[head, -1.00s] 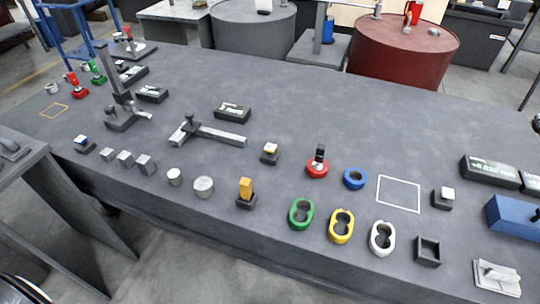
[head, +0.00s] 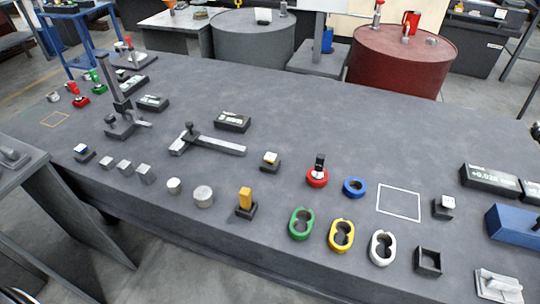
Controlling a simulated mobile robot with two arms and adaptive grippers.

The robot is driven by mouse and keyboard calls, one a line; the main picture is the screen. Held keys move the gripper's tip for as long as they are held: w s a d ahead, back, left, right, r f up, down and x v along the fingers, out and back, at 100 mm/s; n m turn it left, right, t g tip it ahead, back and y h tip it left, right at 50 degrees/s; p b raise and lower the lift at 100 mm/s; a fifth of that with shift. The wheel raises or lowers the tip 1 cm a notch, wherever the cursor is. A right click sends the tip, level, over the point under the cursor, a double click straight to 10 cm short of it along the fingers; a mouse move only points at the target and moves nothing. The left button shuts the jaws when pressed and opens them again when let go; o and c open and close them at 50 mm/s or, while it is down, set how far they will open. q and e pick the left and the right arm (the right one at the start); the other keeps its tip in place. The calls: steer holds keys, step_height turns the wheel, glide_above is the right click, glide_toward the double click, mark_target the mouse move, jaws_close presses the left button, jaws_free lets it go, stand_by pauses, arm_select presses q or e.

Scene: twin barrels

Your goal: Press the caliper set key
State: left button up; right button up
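A caliper (head: 207,142) lies on the grey bench left of centre, with a dark slider on its bar. A small display box (head: 233,121) stands just behind it. A small dark block with a white-and-orange key top (head: 270,160) stands right of the caliper's bar end. Similar blocks are one with a blue-and-white top (head: 83,152) at the left and one with a white top (head: 445,205) at the right. No label shows which is the caliper set key; the orange-topped one is closest to the caliper. Neither gripper is in view.
A height stand (head: 119,112) rises at the left. Green (head: 301,223), yellow (head: 341,236) and white (head: 382,247) rings line the front edge. The bench's back middle is clear. Grey and red barrels stand behind.

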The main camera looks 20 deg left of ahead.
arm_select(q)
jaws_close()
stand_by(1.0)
